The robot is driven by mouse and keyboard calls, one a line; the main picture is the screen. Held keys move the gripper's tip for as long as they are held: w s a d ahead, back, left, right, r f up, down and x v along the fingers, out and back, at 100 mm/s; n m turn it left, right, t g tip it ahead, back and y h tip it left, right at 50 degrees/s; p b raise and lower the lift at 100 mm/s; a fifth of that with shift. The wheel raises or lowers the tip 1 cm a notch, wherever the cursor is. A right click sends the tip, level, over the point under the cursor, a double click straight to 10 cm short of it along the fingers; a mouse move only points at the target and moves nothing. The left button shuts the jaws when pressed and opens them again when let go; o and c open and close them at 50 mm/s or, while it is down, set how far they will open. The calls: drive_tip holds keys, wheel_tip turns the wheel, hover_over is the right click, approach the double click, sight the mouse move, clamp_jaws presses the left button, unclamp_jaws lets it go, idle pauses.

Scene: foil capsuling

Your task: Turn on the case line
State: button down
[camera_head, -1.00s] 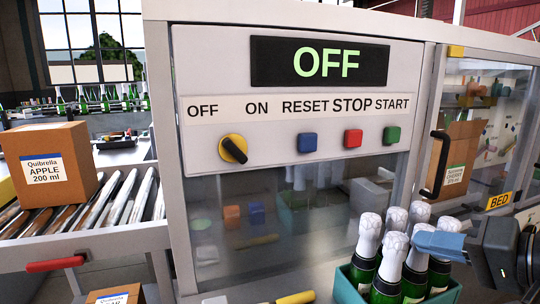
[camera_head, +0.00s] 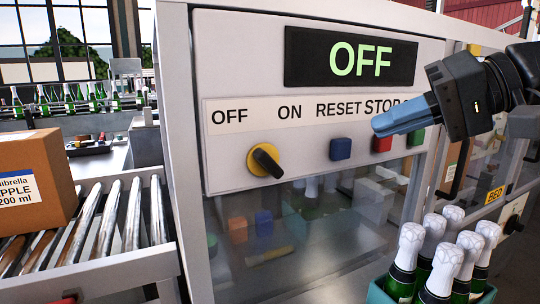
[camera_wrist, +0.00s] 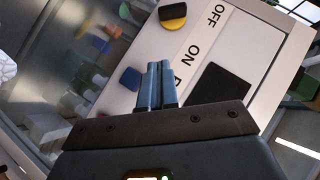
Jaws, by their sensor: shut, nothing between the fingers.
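The control panel (camera_head: 225,165) carries a dark display (camera_head: 350,58) reading OFF in green. Below its label strip sits a yellow rotary switch with a black knob (camera_head: 265,160), turned toward the OFF side. A blue button (camera_head: 340,149), a red button (camera_head: 381,143) and a green button (camera_head: 416,137) follow to the right. My gripper (camera_head: 376,128) is shut and empty, in front of the panel near the red button, hiding part of the label strip. In the wrist view the closed fingers (camera_wrist: 157,85) point toward the panel, with the blue button (camera_wrist: 130,79) and the yellow switch (camera_wrist: 174,19) beyond.
A teal crate (camera_head: 378,294) of foil-topped bottles stands at the lower right, below my arm. A roller conveyor (camera_head: 130,225) with a cardboard box (camera_head: 35,185) is at the left. A glass window lies below the panel. The space before the switch is clear.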

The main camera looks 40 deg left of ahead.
drive_tip(key=shift+s+a+r, duration=0.1)
drive_tip(key=shift+a, duration=0.35)
drive_tip(key=p, duration=0.2)
approach(267, 163)
drive_tip(key=w+a+f, duration=0.3)
drive_tip(key=a+f, duration=0.1)
drive_tip(key=a, duration=0.1)
drive_tip(key=shift+s+f, duration=0.35)
drive_tip(key=shift+s, duration=0.05)
